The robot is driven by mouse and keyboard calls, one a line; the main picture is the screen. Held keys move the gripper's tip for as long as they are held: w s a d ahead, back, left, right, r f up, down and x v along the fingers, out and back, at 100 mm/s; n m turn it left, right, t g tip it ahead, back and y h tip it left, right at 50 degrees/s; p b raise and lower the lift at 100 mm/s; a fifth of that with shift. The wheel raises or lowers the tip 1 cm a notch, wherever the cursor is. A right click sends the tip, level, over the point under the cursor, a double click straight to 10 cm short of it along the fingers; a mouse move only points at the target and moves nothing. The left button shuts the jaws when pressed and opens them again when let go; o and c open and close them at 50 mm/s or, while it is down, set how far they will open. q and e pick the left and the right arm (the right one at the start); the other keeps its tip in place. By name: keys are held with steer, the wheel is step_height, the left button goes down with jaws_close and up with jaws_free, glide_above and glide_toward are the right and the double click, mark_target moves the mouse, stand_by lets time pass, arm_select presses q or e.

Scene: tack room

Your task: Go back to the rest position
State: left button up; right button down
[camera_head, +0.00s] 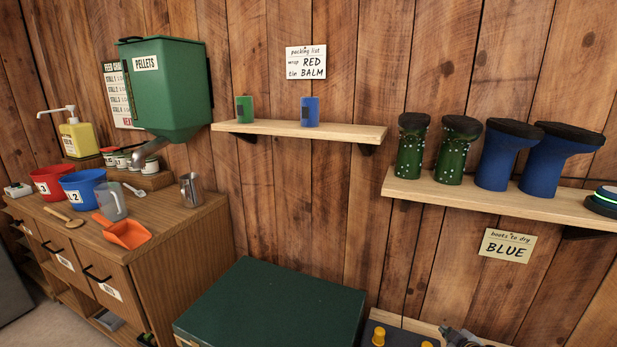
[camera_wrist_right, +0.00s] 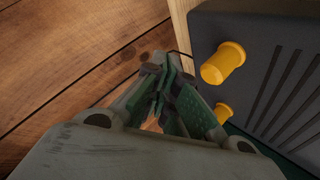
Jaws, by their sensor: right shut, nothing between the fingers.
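My right gripper (camera_head: 458,336) shows only in part at the bottom edge of the head view, right of a dark panel with yellow pegs. In the right wrist view its fingers (camera_wrist_right: 158,75) are shut together and hold nothing. Wooden wall boards lie behind the fingertips there. The dark panel (camera_wrist_right: 275,70) stands just right of the fingers, with a yellow peg (camera_wrist_right: 222,63) close by; I see no contact. My left gripper is in neither view.
A green-topped chest (camera_head: 270,305) stands left of the panel. A shelf with boots (camera_head: 465,195) is above my right gripper. A smaller shelf (camera_head: 300,132) holds a green and a blue container. A cabinet (camera_head: 165,225) with buckets and a scoop stands at left.

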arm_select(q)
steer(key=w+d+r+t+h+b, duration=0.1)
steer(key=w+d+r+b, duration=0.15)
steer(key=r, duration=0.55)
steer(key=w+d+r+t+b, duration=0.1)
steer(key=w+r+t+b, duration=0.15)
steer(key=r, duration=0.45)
arm_select(e)
steer(key=s+a+r+m+g+y, duration=0.1)
steer(key=s+a+g, duration=0.2)
steer(key=s+a, duration=0.7)
steer(key=s+a+m+g, duration=0.2)
steer(key=s+a, duration=0.6)
steer(key=a, duration=0.5)
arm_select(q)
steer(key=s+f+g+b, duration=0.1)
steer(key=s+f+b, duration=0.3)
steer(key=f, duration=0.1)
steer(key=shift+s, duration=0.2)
arm_select(e)
steer(key=s+a+f+m+g+y, duration=0.2)
steer(key=s+a+f, duration=0.3)
steer(key=s+f, duration=0.6)
steer(key=shift+s+g, duration=0.4)
steer(key=shift+s, duration=0.65)
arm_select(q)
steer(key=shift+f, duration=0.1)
arm_select(e)
steer(key=shift+w+f, duration=0.1)
steer(key=shift+f, duration=0.05)
